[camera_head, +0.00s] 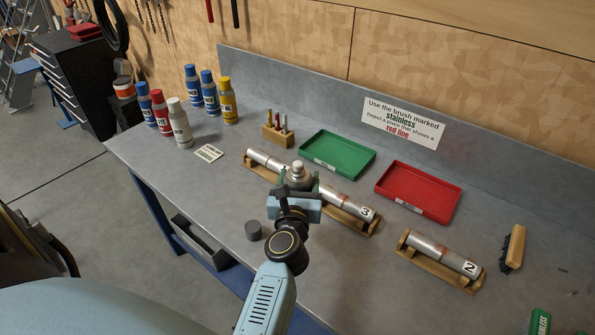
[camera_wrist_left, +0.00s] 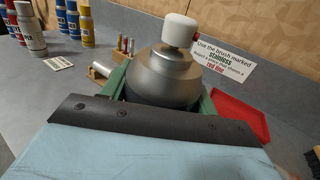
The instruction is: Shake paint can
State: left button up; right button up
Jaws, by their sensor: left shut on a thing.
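My left gripper (camera_head: 295,203) is shut on a paint can (camera_head: 298,177) over the middle of the bench. The can has a grey domed shoulder and a white spray nozzle on top, and stands about upright. In the left wrist view the can (camera_wrist_left: 165,78) rises just beyond the gripper's dark front edge, nozzle bare. The can's lower body is hidden by the gripper, so I cannot tell whether it clears the bench. A dark grey round cap (camera_head: 254,230) lies on the bench left of the gripper. My right gripper is not in view.
Metal tubes on wooden cradles lie behind the gripper and at right, one cradle (camera_head: 437,270) marked 2. A green tray (camera_head: 337,153) and a red tray (camera_head: 418,192) lie behind. Several spray cans (camera_head: 180,122) stand at left. A brush (camera_head: 514,248) is at right. The front left bench is clear.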

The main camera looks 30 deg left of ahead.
aim_at(297, 171)
pick_arm(q)
notch_tip(297, 171, up, 5)
jog(key=shift+r, duration=0.2)
notch_tip(297, 171, down, 3)
jog(key=shift+a, duration=0.1)
jog(key=shift+d+f, duration=0.2)
jog(key=shift+f, duration=0.7)
jog(key=shift+a+f, duration=0.1)
jog(key=shift+f, duration=0.55)
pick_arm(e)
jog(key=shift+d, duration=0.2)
